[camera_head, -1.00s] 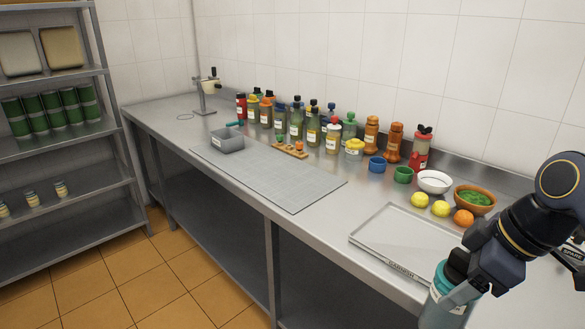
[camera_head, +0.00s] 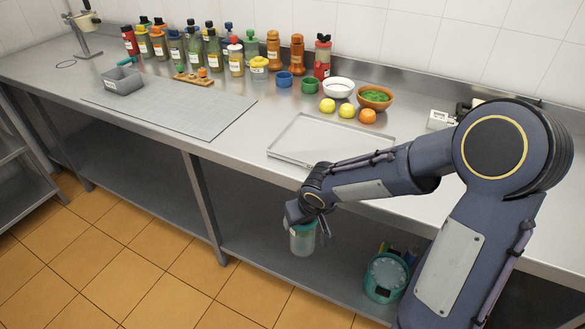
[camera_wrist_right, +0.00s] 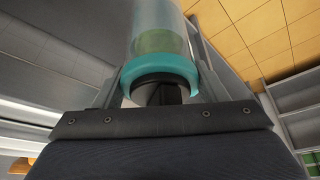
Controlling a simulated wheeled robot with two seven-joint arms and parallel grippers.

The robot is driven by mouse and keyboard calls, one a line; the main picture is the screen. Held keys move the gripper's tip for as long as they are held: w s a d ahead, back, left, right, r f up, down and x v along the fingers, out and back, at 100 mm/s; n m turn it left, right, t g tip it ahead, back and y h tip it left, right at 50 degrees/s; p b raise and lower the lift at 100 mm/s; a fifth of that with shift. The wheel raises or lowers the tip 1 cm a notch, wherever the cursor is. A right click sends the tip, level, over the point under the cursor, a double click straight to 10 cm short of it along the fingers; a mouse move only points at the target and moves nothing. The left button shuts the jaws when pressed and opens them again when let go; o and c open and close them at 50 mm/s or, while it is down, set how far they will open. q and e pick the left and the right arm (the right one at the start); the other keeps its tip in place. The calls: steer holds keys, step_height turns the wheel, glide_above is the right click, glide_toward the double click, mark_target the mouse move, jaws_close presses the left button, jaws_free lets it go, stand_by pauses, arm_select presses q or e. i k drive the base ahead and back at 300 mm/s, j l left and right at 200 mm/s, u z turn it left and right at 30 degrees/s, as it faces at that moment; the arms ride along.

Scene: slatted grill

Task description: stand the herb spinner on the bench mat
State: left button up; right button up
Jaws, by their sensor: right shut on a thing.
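The herb spinner (camera_head: 303,240) is a clear cylinder with a teal band and something green inside. My right gripper (camera_head: 308,218) is shut on it, in front of the bench's front edge and below the worktop level. In the right wrist view the spinner's clear body (camera_wrist_right: 158,35) extends away between the fingers, with the teal band near the palm. The grey bench mat (camera_head: 190,112) lies flat on the steel bench, up and to the left of the gripper. My left gripper is not in view.
A shallow tray (camera_head: 285,152) lies on the bench right of the mat. A grey bin (camera_head: 122,82) and a wooden rack (camera_head: 195,82) stand at the mat's back edge. Bottles and bowls line the wall. A teal round item (camera_head: 387,277) sits on the lower shelf. Most of the mat is clear.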

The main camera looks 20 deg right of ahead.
mark_target(155, 104)
steer(key=i+j+z, duration=0.2)
steer(key=i+j, duration=0.15)
steer(key=j, duration=0.25)
steer(key=i+j+z, duration=0.2)
steer(key=i+j, duration=0.15)
steer(key=j, duration=0.25)
steer(key=i+j+z, duration=0.1)
steer(key=j, duration=0.25)
